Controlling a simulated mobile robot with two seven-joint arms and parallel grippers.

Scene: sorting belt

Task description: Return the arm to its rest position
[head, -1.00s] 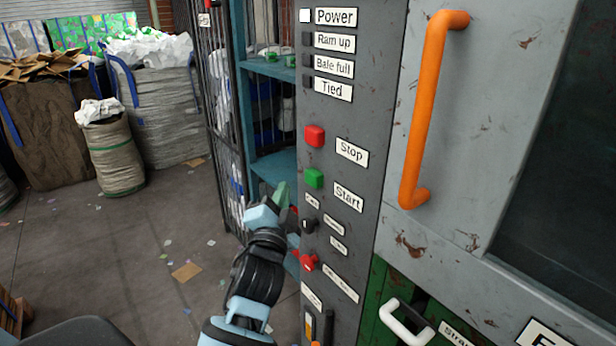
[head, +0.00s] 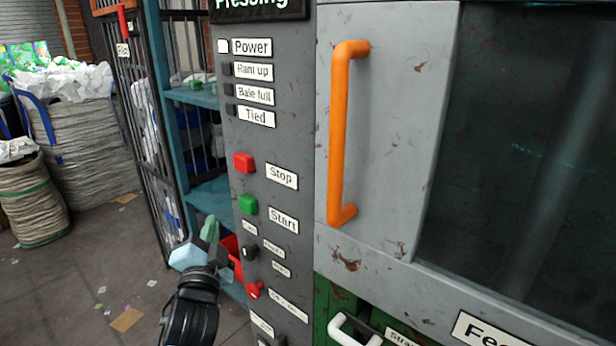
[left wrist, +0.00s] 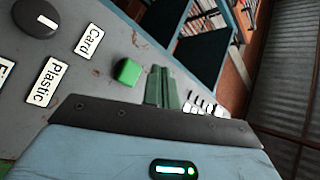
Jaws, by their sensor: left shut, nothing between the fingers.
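My left gripper (head: 211,230) is in front of the grey control panel (head: 290,150), at its left edge. Its green fingers are together and empty. In the left wrist view the shut fingers (left wrist: 162,88) show just right of a green button (left wrist: 127,72), with a gap in the picture; I cannot tell whether they touch the panel. In the head view the green Start button (head: 248,204) is up and right of the fingertips, with the red Stop button (head: 244,163) above it. My right gripper is in neither view.
An orange handle (head: 338,140) sticks out from the grey machine door (head: 388,130) on the right. A blue shelf (head: 190,98) and a black barred cage (head: 150,150) stand behind my left gripper. Bulk bags (head: 85,130) stand at the left. The floor there is mostly clear.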

